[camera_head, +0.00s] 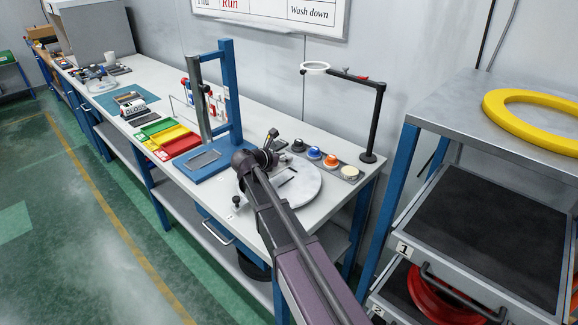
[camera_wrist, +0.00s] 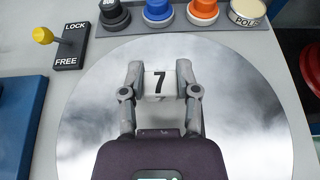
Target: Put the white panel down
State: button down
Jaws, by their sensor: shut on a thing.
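A small white panel marked with a black 7 (camera_wrist: 160,84) is between the fingertips of my gripper (camera_wrist: 162,80) in the wrist view. The gripper is shut on it. Both are over the pale, cloudy-patterned round plate (camera_wrist: 85,125). I cannot tell whether the panel touches the plate. In the head view my arm reaches over the same round plate (camera_head: 308,192) at the near end of the bench. The panel cannot be made out there.
A row of coloured knobs (camera_wrist: 158,12) lines the plate's far edge. A yellow-knobbed LOCK/FREE lever (camera_wrist: 42,35) stands at its left. A blue upright frame (camera_head: 229,90) and a black post with a ring (camera_head: 376,120) stand nearby. A drawer rack (camera_head: 470,240) is at right.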

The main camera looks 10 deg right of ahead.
aim_at(288, 171)
jog(key=shift+d, duration=0.3)
jog(key=shift+d+f+b, duration=0.2)
jog(key=shift+f+b, duration=0.3)
jog(key=shift+d+f+b, duration=0.2)
jog(key=shift+f+b, duration=1.15)
jog(key=shift+c, duration=1.8)
grip_release()
jog(key=shift+s+a+r, duration=0.1)
